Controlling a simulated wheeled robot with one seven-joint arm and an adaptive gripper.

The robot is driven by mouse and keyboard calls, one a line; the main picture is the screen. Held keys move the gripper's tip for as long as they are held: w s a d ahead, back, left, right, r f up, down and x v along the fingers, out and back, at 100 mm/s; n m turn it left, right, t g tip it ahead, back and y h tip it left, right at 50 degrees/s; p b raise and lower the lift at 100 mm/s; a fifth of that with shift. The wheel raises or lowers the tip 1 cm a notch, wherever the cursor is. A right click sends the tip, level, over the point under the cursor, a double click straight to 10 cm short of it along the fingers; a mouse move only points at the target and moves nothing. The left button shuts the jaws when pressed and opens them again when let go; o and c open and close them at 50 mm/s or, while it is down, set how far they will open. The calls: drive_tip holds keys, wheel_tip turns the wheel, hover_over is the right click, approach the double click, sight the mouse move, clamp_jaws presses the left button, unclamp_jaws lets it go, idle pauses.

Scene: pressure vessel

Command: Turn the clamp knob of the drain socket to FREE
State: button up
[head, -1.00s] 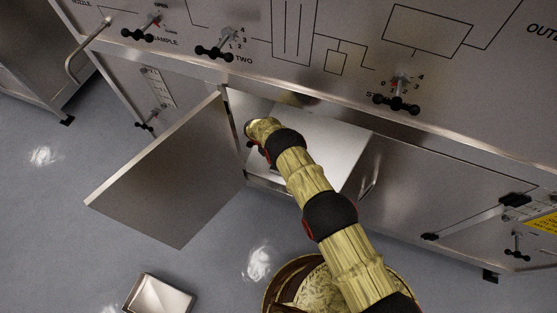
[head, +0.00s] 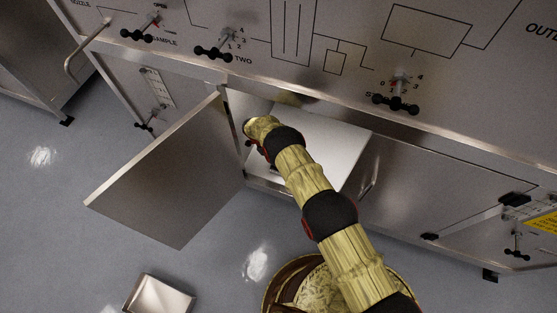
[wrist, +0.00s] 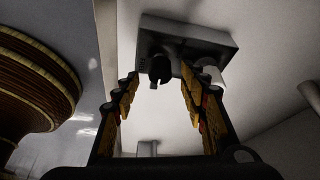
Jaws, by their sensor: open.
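In the wrist view, a dark grey block (wrist: 190,36) is fixed to a pale surface inside the cabinet. A small black knob-like part (wrist: 159,68) sticks out of it; I take this to be the clamp knob of the drain socket. My gripper (wrist: 159,82) is open, one finger on each side of the knob's line, and nothing is held. Whether the fingertips reach the knob, I cannot tell. In the head view my arm goes into the open cabinet, and the gripper and knob are hidden.
The cabinet door (head: 170,175) stands open to the left. A pale panel (head: 325,145) lies inside, beside my arm. Valve handles (head: 397,104) sit on the sloped panel above. A metal box (head: 160,298) stands on the floor. A pale cylinder (wrist: 214,76) sits beside the block.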

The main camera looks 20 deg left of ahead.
drive_tip(key=v, duration=0.6)
idle(0.5)
